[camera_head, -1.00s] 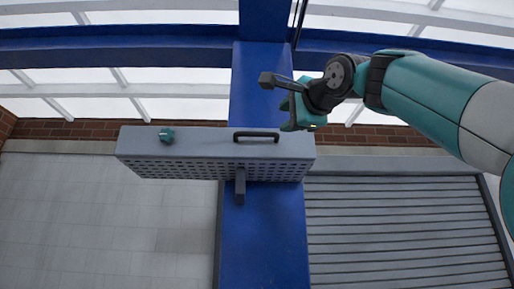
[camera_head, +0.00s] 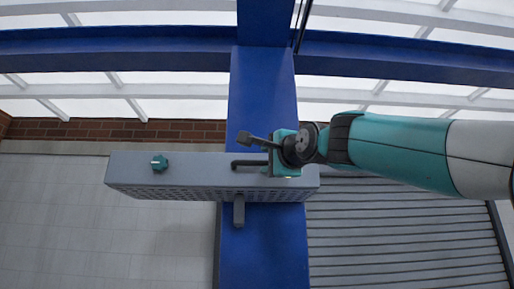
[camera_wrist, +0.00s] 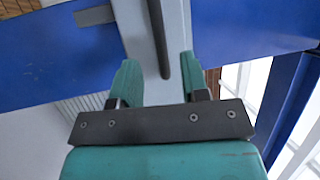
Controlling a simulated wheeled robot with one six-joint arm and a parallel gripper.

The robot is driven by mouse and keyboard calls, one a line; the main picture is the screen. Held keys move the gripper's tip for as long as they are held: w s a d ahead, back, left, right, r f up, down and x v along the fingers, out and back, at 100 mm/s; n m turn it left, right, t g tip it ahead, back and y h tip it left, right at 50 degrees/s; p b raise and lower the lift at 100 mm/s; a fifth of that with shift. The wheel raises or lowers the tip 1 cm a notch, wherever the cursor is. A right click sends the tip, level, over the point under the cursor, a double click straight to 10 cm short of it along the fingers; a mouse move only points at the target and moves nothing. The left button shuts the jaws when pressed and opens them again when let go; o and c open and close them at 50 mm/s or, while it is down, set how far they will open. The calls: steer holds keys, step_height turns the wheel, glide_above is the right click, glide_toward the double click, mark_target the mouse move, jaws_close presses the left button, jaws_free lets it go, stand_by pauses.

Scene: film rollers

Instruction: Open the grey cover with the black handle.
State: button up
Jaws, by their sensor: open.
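The grey cover (camera_head: 205,173) is a long box with a perforated underside, mounted across a blue post. Its black handle (camera_head: 246,163) is a bar on the front face, right of the middle. My gripper (camera_head: 275,161) is at the right end of the handle and hides that end. In the wrist view, the two teal fingers of my gripper (camera_wrist: 157,68) are apart, and the dark handle (camera_wrist: 158,38) runs between them with a gap on both sides. The grey cover (camera_wrist: 132,28) lies beyond the fingers. My gripper is open and holds nothing.
A teal knob (camera_head: 160,163) sits on the cover's left part. A grey bracket (camera_head: 239,211) hangs below the cover in front of the blue post (camera_head: 262,245). A slatted grey shutter (camera_head: 400,235) is at the right, and a pale tiled wall (camera_head: 100,240) at the left.

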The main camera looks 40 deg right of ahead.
mark_target(258, 163)
steer(key=p+x, duration=0.6)
steer(key=x, duration=0.1)
steer(key=shift+w, duration=0.2)
steer(key=shift+c, duration=0.4)
jaws_close()
